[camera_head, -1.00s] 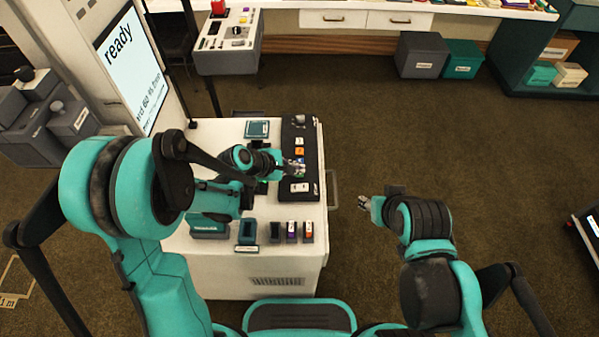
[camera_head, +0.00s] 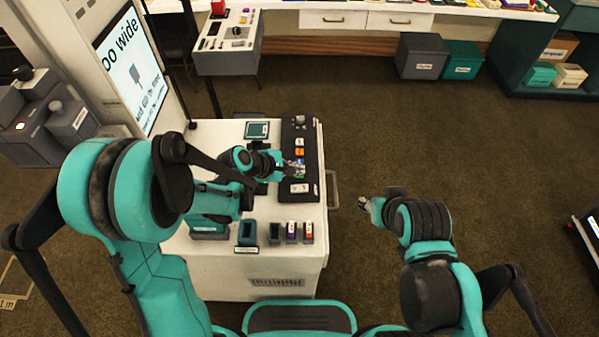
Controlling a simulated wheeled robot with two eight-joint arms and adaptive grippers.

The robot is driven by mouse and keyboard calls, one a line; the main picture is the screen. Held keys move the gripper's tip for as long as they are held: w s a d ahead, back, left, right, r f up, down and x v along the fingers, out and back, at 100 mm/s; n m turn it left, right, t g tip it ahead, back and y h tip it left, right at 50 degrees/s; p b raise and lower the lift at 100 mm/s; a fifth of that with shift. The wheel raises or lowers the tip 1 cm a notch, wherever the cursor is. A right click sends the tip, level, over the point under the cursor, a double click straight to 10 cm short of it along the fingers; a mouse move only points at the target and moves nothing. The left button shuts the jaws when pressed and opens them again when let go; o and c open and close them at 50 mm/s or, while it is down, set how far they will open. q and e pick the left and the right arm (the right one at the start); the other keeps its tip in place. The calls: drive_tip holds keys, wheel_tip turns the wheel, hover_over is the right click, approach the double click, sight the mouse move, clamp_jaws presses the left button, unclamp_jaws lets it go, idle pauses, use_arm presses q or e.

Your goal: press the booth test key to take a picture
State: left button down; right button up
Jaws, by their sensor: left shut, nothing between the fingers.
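A black key panel (camera_head: 312,137) lies along the right side of the white cart (camera_head: 231,280). It carries a knob (camera_head: 299,119), an orange key (camera_head: 299,152), a white key (camera_head: 299,188) and small coloured keys between them. My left gripper (camera_head: 299,167) is shut and empty over the panel, between the orange and white keys. It partly hides a blue and green key there, and I cannot tell whether it touches one. My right gripper (camera_head: 364,203) hangs over the floor right of the cart; its jaws are too small to read.
A screen (camera_head: 140,75) at the left shows "oo wide" and a drawing. Small holders (camera_head: 291,232) stand along the cart's front, and a teal-edged pad (camera_head: 257,130) lies at its back. Open carpet (camera_head: 420,130) lies to the right.

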use_arm(q)
drive_tip(key=shift+r+p, duration=0.35)
drive_tip(key=shift+r, duration=0.3)
wheel_tip(320, 180, up, 5)
drive_tip(key=p, duration=0.4)
idle(0.7)
drive_tip(key=s+a+r+m+t+y, duration=0.1)
drive_tip(key=s+a+r+m+y, duration=0.2)
drive_tip(key=s+a+r+m, duration=0.2)
drive_tip(key=s+a+r+m+y, duration=0.4)
drive_tip(key=s+a+r+m, duration=0.1)
drive_tip(key=s+a+m, duration=0.6)
drive_tip(key=shift+s+a+r+t, duration=0.15)
drive_tip(key=shift+s+a+t, duration=0.35)
drive_tip(key=shift+s, duration=0.6)
